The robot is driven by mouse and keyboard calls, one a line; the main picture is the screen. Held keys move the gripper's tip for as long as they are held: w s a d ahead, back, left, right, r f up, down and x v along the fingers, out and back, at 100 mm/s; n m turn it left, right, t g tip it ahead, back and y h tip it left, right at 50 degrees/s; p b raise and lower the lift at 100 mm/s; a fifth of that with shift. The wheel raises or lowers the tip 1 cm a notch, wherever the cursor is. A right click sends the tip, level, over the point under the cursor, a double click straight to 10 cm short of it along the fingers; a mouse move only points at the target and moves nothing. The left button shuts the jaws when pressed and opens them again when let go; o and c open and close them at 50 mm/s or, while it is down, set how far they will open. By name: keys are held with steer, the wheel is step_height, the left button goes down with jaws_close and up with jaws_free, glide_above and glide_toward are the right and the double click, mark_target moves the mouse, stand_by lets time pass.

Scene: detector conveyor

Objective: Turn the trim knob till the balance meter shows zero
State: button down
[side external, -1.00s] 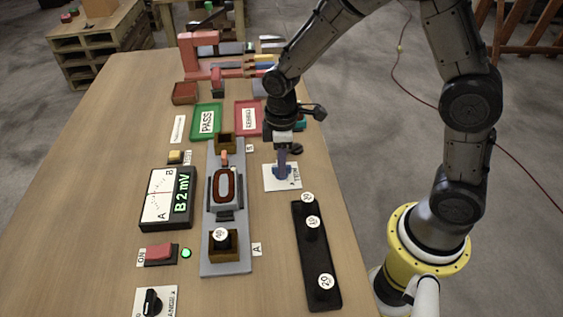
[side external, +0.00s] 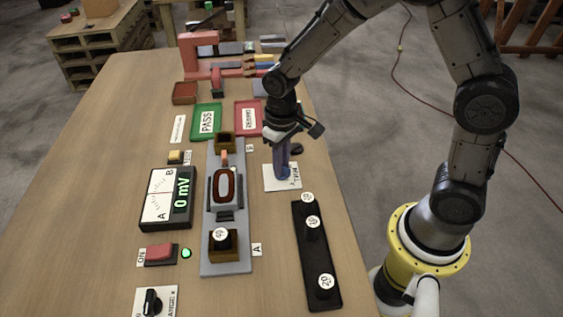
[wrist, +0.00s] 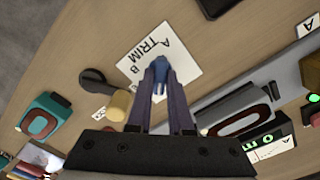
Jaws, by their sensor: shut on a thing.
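The blue trim knob (wrist: 160,68) sits on a white card (wrist: 181,51) marked TRIM with A and B, seen in the wrist view. My gripper (side external: 283,172) comes down over it from above and is shut on the knob, its fingers on either side in the wrist view (wrist: 160,80). In the side view the fingers hide most of the knob. The balance meter (side external: 167,198) lies left of the long grey plate. Its green display (side external: 181,193) reads 0 mV. Its needle is too thin to place exactly.
A grey plate (side external: 213,259) with a coil in its middle and blocks at both ends lies left of the knob. A black weight rack (side external: 318,258) is in front of the knob. Green PASS and red trays (side external: 206,118) stand behind. A red ON switch (side external: 160,255) has a lit green lamp.

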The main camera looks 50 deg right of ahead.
steer(key=shift+m, duration=0.5)
steer(key=c, duration=0.8)
jaws_free()
steer(key=shift+r, duration=0.1)
step_height(320, 180, up, 14)
steer(key=shift+f, duration=0.15)
